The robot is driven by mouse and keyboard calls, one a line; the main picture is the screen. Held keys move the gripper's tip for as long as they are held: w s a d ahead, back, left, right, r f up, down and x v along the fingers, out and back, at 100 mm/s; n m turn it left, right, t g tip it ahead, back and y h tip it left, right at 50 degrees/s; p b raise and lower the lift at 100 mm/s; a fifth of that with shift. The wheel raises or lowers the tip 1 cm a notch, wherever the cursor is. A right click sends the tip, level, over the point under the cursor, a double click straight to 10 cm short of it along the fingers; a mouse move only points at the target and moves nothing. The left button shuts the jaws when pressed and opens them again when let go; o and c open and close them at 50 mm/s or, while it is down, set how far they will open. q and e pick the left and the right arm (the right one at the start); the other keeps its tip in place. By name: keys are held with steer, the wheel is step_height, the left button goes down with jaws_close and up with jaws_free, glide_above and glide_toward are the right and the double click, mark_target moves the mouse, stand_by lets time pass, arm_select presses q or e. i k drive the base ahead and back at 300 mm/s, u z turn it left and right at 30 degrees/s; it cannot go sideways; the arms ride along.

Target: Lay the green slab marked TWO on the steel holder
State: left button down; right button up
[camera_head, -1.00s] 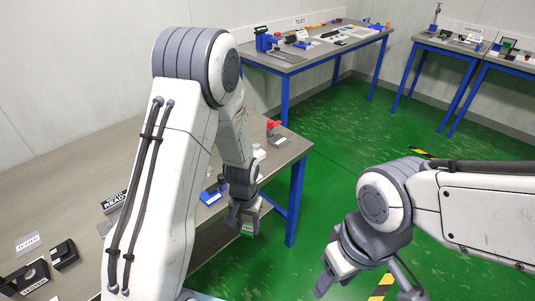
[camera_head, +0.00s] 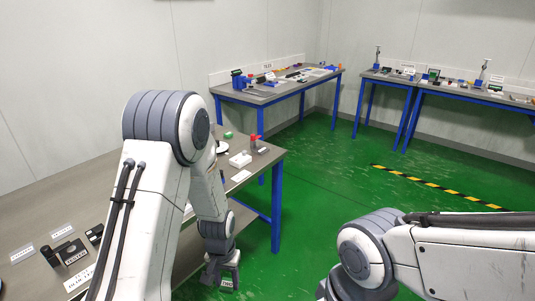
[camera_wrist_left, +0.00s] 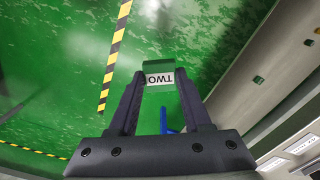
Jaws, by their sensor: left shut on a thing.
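My left gripper (camera_head: 221,272) is shut on the green slab marked TWO (camera_head: 227,283), low in front of the near bench's right end. The left wrist view shows the green slab (camera_wrist_left: 158,70) between the fingertips of the left gripper (camera_wrist_left: 160,85), with its white TWO label upside down. Green floor lies behind it, so it hangs clear of the bench. My right arm enters from the right; its gripper end is cut off at the bottom edge. I cannot pick out the steel holder with certainty.
The near bench (camera_head: 262,160) carries a red-topped item (camera_head: 253,141), a white block (camera_head: 240,160) and a black block (camera_head: 70,252). A far bench with a TILES sign (camera_head: 267,66) and more benches stand at the back. Green floor between them is open, with a striped line (camera_head: 440,188).

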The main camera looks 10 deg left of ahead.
mark_target(260, 149)
steer(key=z, duration=0.6)
steer(key=i, duration=1.1)
steer(key=u, duration=0.1)
